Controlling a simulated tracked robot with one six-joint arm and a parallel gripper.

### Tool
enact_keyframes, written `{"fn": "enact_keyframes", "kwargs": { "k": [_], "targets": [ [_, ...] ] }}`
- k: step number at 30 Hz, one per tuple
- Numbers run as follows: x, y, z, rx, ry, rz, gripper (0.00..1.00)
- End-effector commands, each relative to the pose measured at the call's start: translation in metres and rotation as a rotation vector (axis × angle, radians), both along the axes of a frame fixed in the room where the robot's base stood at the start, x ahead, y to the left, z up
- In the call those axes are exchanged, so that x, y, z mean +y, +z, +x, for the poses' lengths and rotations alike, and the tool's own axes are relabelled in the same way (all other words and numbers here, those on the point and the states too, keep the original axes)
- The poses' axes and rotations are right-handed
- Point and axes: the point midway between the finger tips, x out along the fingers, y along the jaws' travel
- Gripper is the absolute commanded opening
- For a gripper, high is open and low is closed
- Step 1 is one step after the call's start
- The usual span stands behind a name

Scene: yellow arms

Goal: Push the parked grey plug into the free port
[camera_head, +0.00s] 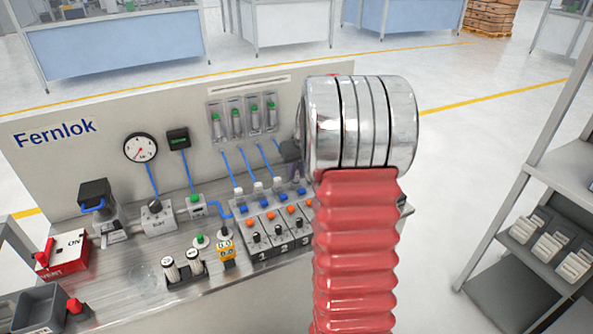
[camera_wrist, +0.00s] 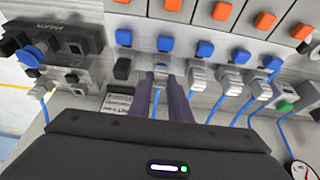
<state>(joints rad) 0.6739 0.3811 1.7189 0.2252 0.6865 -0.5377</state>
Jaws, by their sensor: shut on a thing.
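In the wrist view my gripper (camera_wrist: 163,88) is shut, its two dark purple fingers on either side of a grey plug (camera_wrist: 161,75). A blue tube trails back from that plug between the fingers. The plug is at the face of the valve block (camera_wrist: 145,30), below a blue button. I cannot tell whether it sits in a port or just in front of one. A dark square fitting (camera_wrist: 122,69) is to its left on the same face; I cannot tell if it is an open port. In the head view my arm hides most of the gripper and the plug.
Several other grey plugs (camera_wrist: 198,76) with blue tubes stand close to the right. A black unit (camera_wrist: 60,45) and another plug (camera_wrist: 41,88) are at the left. The head view shows the panel (camera_head: 130,110), gauge (camera_head: 140,148) and red VENT box (camera_head: 63,252).

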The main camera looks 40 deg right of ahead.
Motion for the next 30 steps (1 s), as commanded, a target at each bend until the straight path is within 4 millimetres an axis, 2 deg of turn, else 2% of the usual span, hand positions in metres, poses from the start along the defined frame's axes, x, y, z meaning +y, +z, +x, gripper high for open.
{"fn": "enact_keyframes", "kwargs": {
  "k": [23, 24, 30],
  "targets": [
    [-0.0001, -0.0088, -0.0007, 0.003, -0.001, 0.002, 0.0],
    [-0.0001, -0.0089, -0.0008, 0.003, -0.001, 0.002, 0.2],
    [-0.0004, -0.008, -0.0006, 0.002, -0.001, 0.001, 0.34]
  ]
}}
